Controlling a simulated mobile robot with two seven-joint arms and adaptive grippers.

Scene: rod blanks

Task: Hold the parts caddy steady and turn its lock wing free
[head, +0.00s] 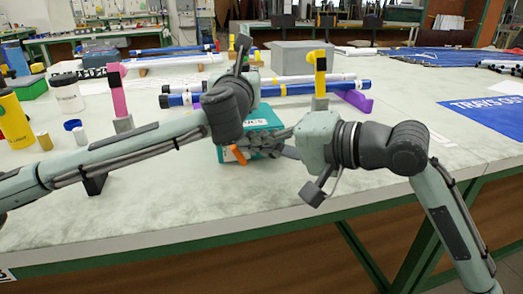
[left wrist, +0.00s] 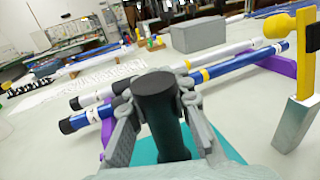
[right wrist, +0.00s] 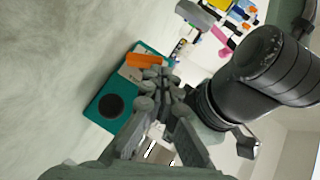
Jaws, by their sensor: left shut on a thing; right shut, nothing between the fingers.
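The teal parts caddy (head: 272,117) stands near the table's front edge, partly hidden by my arms. In the left wrist view my left gripper (left wrist: 160,95) is shut on its dark upright handle (left wrist: 167,120); my own wrist hides this grip in the head view. The orange lock wing (head: 239,155) sticks out at the caddy's front, and it also shows in the right wrist view (right wrist: 145,60). My right gripper (head: 246,148) is shut and empty, its fingertips close beside the wing. I cannot tell whether they touch it.
Blue and white rods (head: 300,88) lie behind the caddy on a purple rest (head: 357,101). A grey box (head: 300,54) stands further back. A pink post (head: 118,97) and yellow bottle (head: 14,120) stand left. The tabletop right of my right arm is mostly clear.

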